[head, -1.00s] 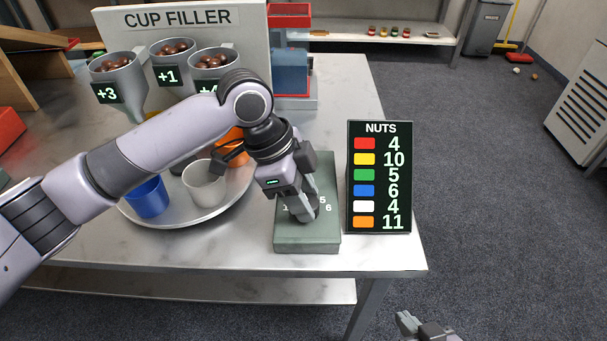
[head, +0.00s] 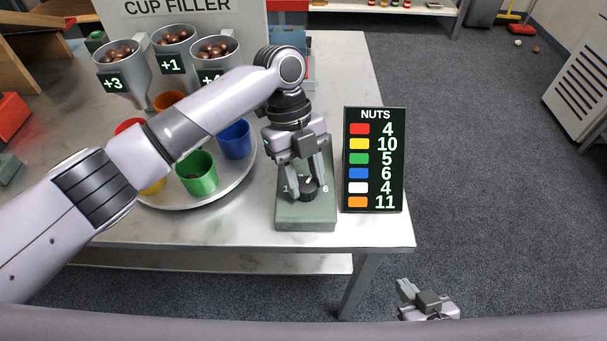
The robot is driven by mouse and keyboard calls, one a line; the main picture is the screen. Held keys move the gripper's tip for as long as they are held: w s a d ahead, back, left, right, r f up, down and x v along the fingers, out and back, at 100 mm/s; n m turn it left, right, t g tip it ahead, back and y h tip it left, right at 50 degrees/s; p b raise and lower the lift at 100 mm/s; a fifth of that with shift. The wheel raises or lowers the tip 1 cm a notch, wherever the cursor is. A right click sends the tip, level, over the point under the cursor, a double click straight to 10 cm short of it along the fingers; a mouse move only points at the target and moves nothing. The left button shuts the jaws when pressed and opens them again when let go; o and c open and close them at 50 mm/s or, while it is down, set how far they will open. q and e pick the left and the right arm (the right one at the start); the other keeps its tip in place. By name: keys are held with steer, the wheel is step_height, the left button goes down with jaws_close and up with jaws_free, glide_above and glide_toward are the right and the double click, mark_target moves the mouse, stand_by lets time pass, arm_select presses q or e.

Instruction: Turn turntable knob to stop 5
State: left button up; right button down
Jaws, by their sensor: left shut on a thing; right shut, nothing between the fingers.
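The black turntable knob (head: 308,188) sits on top of the grey-green control box (head: 305,224) near the table's front edge. My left gripper (head: 306,190) points down with its fingers shut on the knob. The numbers 1 and 6 show beside the knob; the other stop numbers are hidden by the gripper, and I cannot read which stop the knob points at. The round turntable (head: 222,194) carries a green cup (head: 197,173), a blue cup (head: 235,140), an orange cup (head: 169,101), a red cup (head: 130,126) and a mostly hidden yellow cup (head: 153,186). My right gripper (head: 407,290) is shut and empty, low at the right.
The cup filler (head: 195,14) stands behind the turntable with hoppers marked +3 and +1 and a third partly covered. The nuts board (head: 374,160) stands right of the control box. My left arm spans over the turntable. The table's front strip is clear.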

arm_select(q)
steer(key=shift+d+m, duration=0.1)
steer(key=shift+m, duration=0.6)
steer(key=shift+m+y, duration=0.4)
steer(key=shift+m, duration=0.2)
steer(key=shift+b, duration=0.3)
steer(key=o, duration=1.1)
steer(key=shift+c, duration=0.2)
steer(key=d+v, duration=0.1)
steer(key=v, duration=0.6)
steer(key=shift+w+a, duration=0.15)
steer(key=shift+a, duration=0.3)
